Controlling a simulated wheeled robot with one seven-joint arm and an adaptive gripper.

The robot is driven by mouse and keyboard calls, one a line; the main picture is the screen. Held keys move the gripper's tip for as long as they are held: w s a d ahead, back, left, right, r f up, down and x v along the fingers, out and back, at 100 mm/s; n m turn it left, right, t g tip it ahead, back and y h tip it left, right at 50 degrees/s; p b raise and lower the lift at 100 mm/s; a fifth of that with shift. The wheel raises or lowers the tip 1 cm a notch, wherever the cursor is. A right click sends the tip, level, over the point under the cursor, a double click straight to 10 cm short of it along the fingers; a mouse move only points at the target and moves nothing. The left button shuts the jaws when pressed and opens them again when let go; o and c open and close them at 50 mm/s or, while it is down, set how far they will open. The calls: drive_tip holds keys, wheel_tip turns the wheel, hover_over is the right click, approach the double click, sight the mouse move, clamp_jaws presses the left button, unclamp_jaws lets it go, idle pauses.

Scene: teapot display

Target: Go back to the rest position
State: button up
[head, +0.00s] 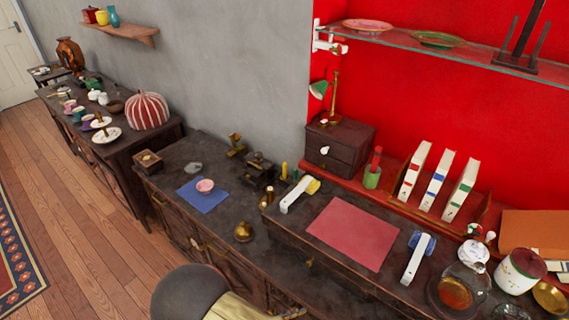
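The task names no object, and my gripper is not in the head view. The dark desk fills the lower right. A red mat (353,233) lies bare on its raised writing top. A white-handled tool (297,194) lies left of the mat and another white-handled tool (417,260) lies right of it. A pink bowl (205,185) sits on a blue cloth (193,201) on the lower desk surface. A glass vessel with amber liquid (455,293) and a white lidded pot (519,271) stand at the right.
Books (438,180) stand on a red ledge at the back. A glass shelf (460,53) juts from the red wall. A far sideboard holds a striped pumpkin-like pot (147,111) and cups. Wooden floor (85,215) is open at left. A dark rounded shape, unclear, covers the desk's lower front.

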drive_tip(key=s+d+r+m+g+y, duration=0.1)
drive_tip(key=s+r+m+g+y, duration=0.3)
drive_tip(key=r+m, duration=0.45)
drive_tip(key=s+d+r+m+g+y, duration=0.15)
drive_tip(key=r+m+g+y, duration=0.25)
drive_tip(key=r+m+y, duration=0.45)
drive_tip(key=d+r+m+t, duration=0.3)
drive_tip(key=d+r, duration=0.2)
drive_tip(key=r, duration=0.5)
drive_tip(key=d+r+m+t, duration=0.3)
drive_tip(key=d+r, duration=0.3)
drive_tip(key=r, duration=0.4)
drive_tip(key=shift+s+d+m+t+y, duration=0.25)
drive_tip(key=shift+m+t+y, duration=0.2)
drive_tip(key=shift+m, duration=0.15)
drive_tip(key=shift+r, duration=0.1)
